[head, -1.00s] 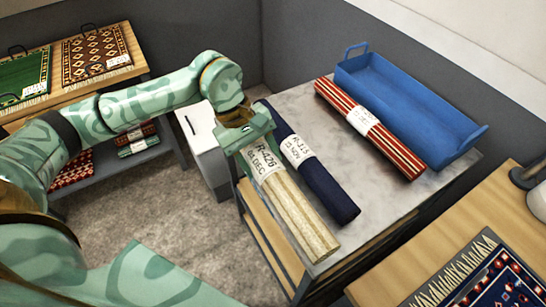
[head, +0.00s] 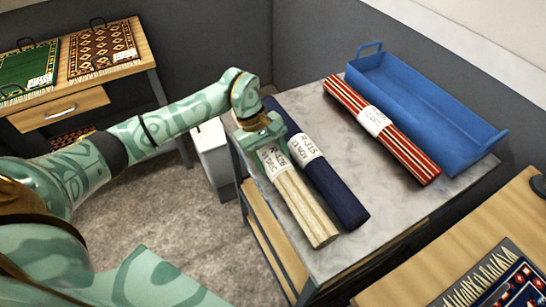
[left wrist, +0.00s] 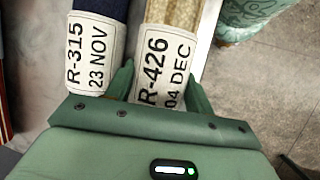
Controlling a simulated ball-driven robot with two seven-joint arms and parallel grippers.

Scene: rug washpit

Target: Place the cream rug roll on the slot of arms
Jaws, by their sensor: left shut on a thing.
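The cream rug roll (head: 303,208) with a white label lies along the left edge of the grey marbled table, beside the navy roll. Its label (left wrist: 165,65) reads R-426, 04 DEC in the left wrist view. My left gripper (head: 264,143) is shut on this roll at its labelled far part, one finger on each side in the left wrist view (left wrist: 160,92). I cannot tell whether the roll touches the tabletop. I make out no slot of arms in these frames. My right gripper is not in view.
The navy roll (head: 334,190), labelled R-315, is close to the cream roll's right. A red striped roll (head: 400,150) and a blue tray (head: 430,108) are farther right. Bare tabletop (head: 375,190) separates navy and red rolls. Wooden tables stand back left (head: 100,80) and front right (head: 440,250).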

